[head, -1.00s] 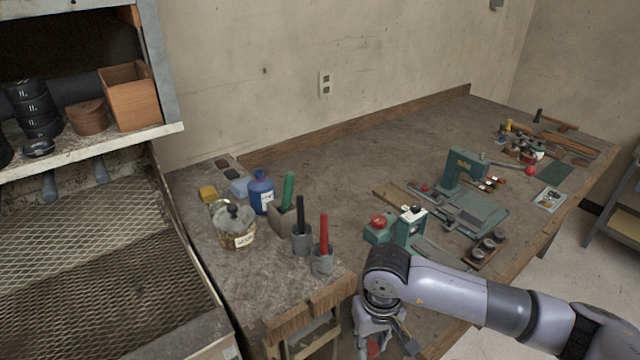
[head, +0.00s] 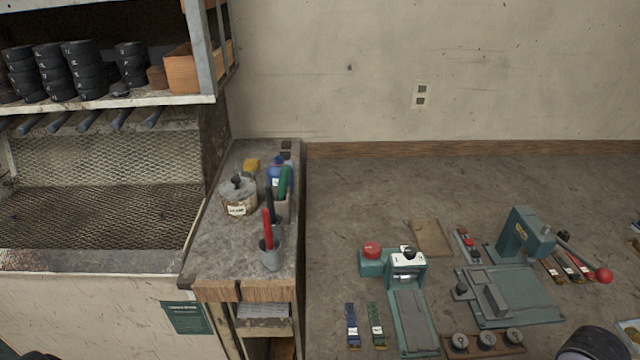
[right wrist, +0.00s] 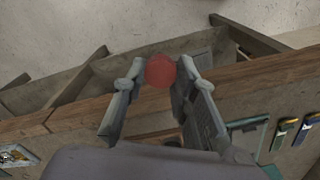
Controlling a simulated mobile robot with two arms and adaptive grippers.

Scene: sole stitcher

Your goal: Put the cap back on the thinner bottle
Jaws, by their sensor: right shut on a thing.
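A red round thing (right wrist: 160,71), which looks like a cap, is between the fingertips of my right gripper (right wrist: 161,82) in the right wrist view. The gripper is shut on it, in the air by the wooden table edge. A blue bottle with a white label (head: 274,174), probably the thinner bottle, stands on the narrow side bench in the head view, partly hidden by a green-handled tool (head: 284,182). Its top is too small to tell whether it is open. The right gripper is well away from it and outside the head view. My left gripper is not in view.
Green presses (head: 407,268) stand on the large table (head: 350,200), whose back left is clear. A shelf (head: 110,104) overhangs at left.

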